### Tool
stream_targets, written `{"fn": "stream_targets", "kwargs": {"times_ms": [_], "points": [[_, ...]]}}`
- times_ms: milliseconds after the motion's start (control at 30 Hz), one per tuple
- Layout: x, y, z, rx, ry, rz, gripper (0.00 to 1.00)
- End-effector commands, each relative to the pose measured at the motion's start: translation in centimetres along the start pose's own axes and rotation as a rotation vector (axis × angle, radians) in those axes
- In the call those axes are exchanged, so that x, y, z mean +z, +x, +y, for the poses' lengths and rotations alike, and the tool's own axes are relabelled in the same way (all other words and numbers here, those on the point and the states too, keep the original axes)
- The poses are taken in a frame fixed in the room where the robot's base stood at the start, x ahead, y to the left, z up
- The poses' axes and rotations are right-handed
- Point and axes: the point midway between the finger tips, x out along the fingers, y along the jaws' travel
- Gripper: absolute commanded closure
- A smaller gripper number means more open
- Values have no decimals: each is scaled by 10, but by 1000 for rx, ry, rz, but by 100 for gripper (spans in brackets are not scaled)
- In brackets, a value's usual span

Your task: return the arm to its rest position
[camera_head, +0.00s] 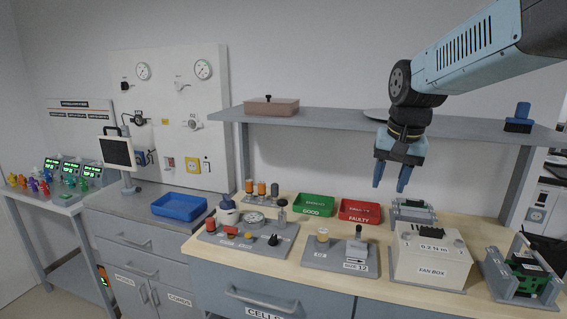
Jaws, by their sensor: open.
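My arm comes in from the upper right, and my gripper (390,187) points down with its two blue fingers apart. It is open and empty. It hangs in front of the shelf, above the wooden bench top and to the upper left of the white fan box (431,265). The fingertips look clear of everything below them. No rest mark or cradle for the arm can be made out.
A grey shelf (330,122) carries a pinkish lidded box (271,107). On the bench are a green tray (314,205), a red tray (360,211), fixtures, and a board holder (523,277) at right. A blue tray (179,206) sits on the left counter.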

Motion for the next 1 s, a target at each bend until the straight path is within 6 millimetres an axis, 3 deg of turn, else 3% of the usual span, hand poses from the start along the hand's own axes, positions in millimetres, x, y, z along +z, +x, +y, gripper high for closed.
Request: {"fn": "stream_targets", "kwargs": {"times_ms": [233, 533, 733, 1000], "points": [[55, -20, 19, -23, -118, 107, 56], [113, -25, 37, -19, -253, 226, 56], [132, -24, 43, -10, -302, 270, 56], [136, -22, 44, -8, -312, 276, 56]]}}
